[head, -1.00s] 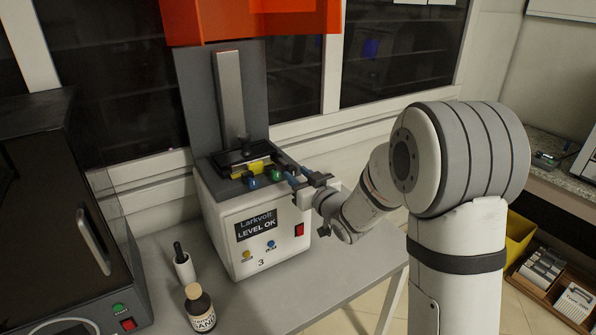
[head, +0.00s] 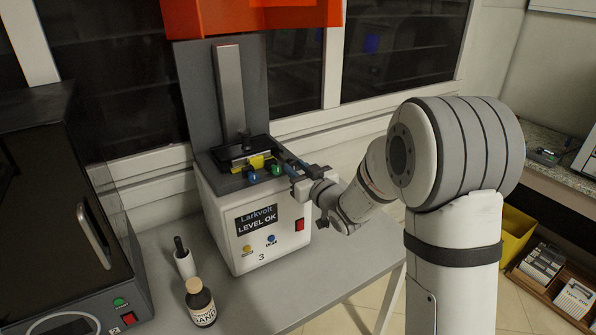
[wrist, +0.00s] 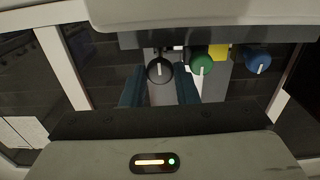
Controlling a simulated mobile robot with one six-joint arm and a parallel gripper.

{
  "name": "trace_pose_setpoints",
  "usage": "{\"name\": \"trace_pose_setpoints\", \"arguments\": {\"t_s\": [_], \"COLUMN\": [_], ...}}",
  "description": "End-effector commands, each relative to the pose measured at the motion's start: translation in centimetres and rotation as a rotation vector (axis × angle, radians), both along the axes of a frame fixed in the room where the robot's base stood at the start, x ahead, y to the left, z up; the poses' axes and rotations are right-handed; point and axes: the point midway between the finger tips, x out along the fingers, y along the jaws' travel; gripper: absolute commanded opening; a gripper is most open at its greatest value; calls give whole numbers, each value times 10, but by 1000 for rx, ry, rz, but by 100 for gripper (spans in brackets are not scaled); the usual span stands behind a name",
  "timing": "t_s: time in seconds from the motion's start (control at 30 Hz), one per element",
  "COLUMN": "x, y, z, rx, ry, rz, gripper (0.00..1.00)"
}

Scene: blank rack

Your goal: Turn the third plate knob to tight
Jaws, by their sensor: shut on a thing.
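The white Larkvolt machine (head: 225,215) stands on the table, marked 3, with "LEVEL OK" on its display. At its top front edge are a blue knob (head: 252,177) and a green knob (head: 277,171), beside a yellow block (head: 257,162). In the wrist view, a black knob (wrist: 160,70) with a white pointer line sits between the two blue-green fingers of my gripper (wrist: 159,90). Its line stands about upright. My gripper (head: 287,164) is shut on this third knob, which it hides in the head view. The green knob (wrist: 201,64) is close beside one finger; the blue knob (wrist: 257,60) is farther right.
A dark oven-like device (head: 60,220) stands at the left. A small white bottle with a dark top (head: 184,262) and a brown labelled bottle (head: 201,305) stand before the machine. An orange hood (head: 250,18) hangs above. The table (head: 335,275) is clear at the right.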

Motion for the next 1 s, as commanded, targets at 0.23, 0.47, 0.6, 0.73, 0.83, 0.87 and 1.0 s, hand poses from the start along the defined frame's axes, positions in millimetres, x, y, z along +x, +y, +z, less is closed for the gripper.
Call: {"name": "trace_pose_setpoints", "arguments": {"t_s": [0.23, 0.47, 0.6, 0.73, 0.83, 0.87, 1.0], "x": [0, 0, 0, 0, 0, -1, -12], "y": [0, -1, -1, -1, -1, -2, -10], "z": [-3, 0, 0, 0, 0, 0, -1], "rx": [-69, -75, -75, -74, -74, -74, -75], "ry": [-51, -52, -51, -51, -51, -51, -52], "rz": [-1, -1, -1, -2, -2, -2, -4], "gripper": [4, 4, 34, 35, 35, 35, 35]}}
